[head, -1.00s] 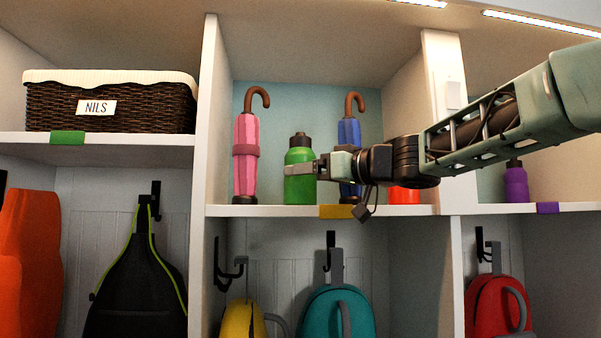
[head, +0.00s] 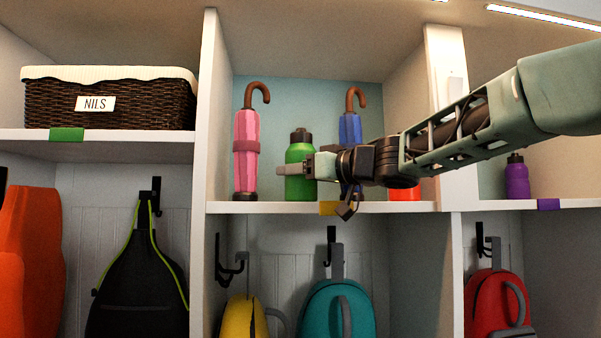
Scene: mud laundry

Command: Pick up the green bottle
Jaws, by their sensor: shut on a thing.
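The green bottle (head: 300,153) with its dark cap stands upright on the middle upper shelf (head: 270,208), between a pink umbrella and a blue umbrella. My gripper (head: 288,170) reaches in from the right at the bottle's mid-height. It is shut on the bottle, with a pale finger lying across its front. The far finger is hidden behind the bottle. The bottle's base appears to be at the shelf surface; I see no clear gap under it.
The pink umbrella (head: 246,155) stands close to the bottle's left. The blue umbrella (head: 349,128) stands partly behind my gripper. A red-orange object (head: 405,194) sits under my arm. Dividers (head: 208,110) flank the cubby. A purple bottle (head: 517,180) stands in the right cubby.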

